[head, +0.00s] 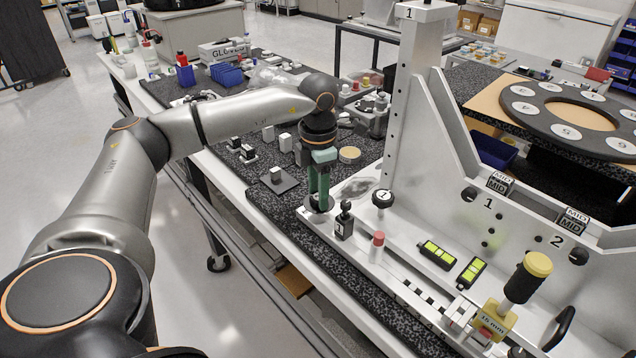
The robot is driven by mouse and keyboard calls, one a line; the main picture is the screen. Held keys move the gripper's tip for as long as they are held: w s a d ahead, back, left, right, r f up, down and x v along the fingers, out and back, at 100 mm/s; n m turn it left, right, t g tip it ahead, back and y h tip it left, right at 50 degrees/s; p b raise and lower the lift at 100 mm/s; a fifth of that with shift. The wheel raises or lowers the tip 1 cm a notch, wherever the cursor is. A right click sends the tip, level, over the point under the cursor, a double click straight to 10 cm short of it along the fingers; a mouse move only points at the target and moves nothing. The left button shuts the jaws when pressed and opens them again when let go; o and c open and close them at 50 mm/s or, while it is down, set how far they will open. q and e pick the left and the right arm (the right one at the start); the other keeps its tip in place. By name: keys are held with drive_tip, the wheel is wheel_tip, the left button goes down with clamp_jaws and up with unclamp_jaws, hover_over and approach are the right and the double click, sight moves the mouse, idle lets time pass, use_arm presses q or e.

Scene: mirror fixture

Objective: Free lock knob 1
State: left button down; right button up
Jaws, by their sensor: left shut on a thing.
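The upright post marked 1 (408,110) rises behind. My right gripper is not in view.
A red-capped cylinder (377,246) stands on the base plate. Two green level vials (437,254) lie further right, near a black and yellow handled tool (526,278). Small blocks and parts crowd the dark tabletop (225,165) behind the arm. Floor lies open at left.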

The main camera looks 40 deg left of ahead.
use_arm(q)
drive_tip(key=n, duration=0.4)
drive_tip(key=shift+p, duration=0.3)
drive_tip(key=shift+n, duration=1.6)
drive_tip(key=shift+c, duration=1.7)
unclamp_jaws()
wheel_tip(320, 180, up, 13)
drive_tip(key=shift+f, duration=0.2)
